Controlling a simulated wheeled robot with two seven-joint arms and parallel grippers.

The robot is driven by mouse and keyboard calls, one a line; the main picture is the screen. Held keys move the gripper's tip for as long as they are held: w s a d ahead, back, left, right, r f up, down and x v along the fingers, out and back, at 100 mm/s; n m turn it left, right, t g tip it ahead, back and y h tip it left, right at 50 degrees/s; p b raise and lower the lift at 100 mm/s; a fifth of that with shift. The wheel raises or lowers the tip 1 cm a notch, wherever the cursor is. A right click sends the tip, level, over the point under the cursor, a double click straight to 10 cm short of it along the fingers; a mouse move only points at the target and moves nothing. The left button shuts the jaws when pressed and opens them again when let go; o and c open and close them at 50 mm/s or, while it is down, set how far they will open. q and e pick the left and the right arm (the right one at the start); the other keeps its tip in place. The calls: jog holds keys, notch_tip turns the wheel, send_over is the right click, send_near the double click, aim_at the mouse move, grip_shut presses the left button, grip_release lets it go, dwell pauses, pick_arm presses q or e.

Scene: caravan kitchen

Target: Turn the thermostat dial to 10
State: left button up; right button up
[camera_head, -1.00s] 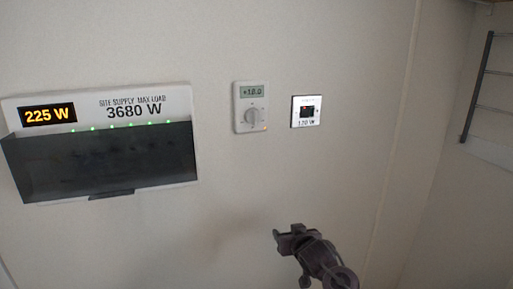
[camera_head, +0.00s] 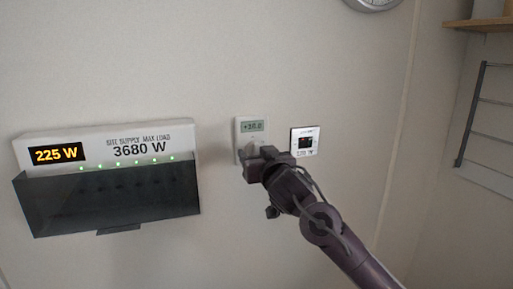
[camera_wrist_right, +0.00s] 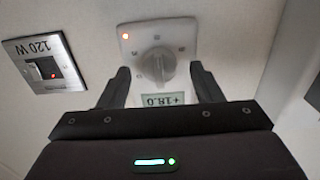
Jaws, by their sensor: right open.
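The thermostat (camera_head: 252,126) is a white wall unit with a small display and a round dial below it. In the right wrist view its display (camera_wrist_right: 166,99) shows upside down and reads +18.0. Its dial (camera_wrist_right: 158,65) is light grey with a raised grip, and an orange light glows at one corner. My right gripper (camera_head: 250,153) is at the lower part of the thermostat and hides most of the dial in the head view. In the right wrist view my right gripper (camera_wrist_right: 162,80) is open, its fingers on either side of the dial and apart from it. My left gripper is not in view.
A supply panel (camera_head: 107,175) with a dark cover, reading 225 W and 3680 W, projects from the wall at left. A rack (camera_head: 481,120) and shelf are at far right.

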jog(key=shift+w+a, duration=0.15)
jog(key=shift+w, duration=0.4)
jog(key=c, duration=1)
